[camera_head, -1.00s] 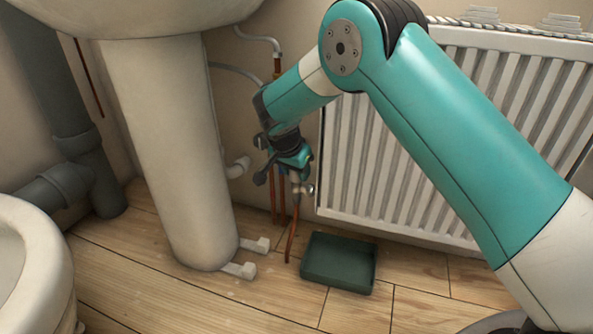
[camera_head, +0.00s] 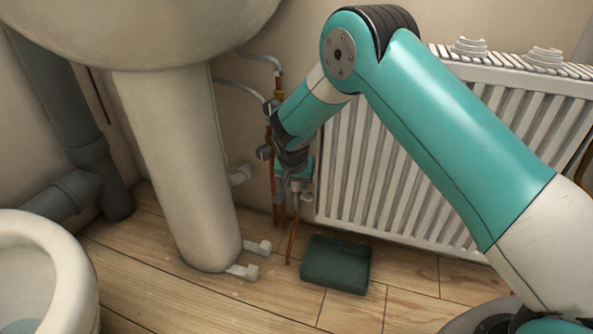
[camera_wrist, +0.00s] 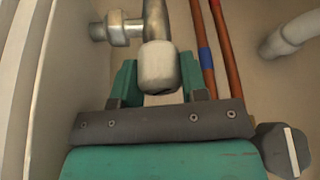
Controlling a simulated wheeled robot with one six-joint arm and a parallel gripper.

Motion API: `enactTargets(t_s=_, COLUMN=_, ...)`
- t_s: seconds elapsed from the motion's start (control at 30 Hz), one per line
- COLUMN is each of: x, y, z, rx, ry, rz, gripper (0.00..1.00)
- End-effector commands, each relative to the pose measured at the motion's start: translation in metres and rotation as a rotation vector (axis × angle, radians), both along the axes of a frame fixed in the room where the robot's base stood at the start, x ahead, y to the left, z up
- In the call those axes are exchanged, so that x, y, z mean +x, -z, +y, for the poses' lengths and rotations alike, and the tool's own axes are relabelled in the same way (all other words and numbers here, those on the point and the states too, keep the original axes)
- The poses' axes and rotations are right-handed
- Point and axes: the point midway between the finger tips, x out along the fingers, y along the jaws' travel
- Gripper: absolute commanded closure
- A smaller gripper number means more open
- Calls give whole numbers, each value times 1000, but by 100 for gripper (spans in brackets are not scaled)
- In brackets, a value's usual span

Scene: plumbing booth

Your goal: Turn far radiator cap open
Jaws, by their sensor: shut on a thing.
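The radiator cap (camera_wrist: 158,66) is white and rounded, and it sits on a grey metal valve body (camera_wrist: 118,28). In the wrist view the cap is between the two teal fingers of my gripper (camera_wrist: 157,80), which is shut on it. In the head view my gripper (camera_head: 294,184) points down at the valve by the radiator's lower left corner. There the cap is hidden by the gripper, and a bit of the metal valve (camera_head: 307,198) shows beside it. The white radiator (camera_head: 350,170) stands against the wall, partly behind my arm.
Copper pipes (camera_wrist: 206,50) run close beside the cap. A dark green tray (camera_head: 336,264) lies on the floor below. The basin pedestal (camera_head: 180,170) stands left of my gripper, and a toilet (camera_head: 45,260) is at the lower left. A white waste pipe (camera_head: 241,174) is nearby.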

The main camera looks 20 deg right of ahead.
Motion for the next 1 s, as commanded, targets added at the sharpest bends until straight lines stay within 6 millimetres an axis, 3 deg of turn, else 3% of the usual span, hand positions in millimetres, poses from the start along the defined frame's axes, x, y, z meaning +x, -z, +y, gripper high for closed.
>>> enactTargets(t_s=0.3, x=0, y=-2, z=1, rx=1, ry=-111, rz=1, gripper=84)
enactTargets(t_s=0.77, x=0, y=0, z=1, rx=1, ry=-126, rz=-2, gripper=84)
enactTargets(t_s=0.8, x=0, y=0, z=1, rx=1, ry=-126, rz=-2, gripper=53)
enactTargets(t_s=0.9, x=0, y=0, z=1, rx=0, ry=-126, rz=-1, gripper=34)
enactTargets(t_s=1.0, x=0, y=0, z=1, rx=1, ry=-125, rz=-1, gripper=34)
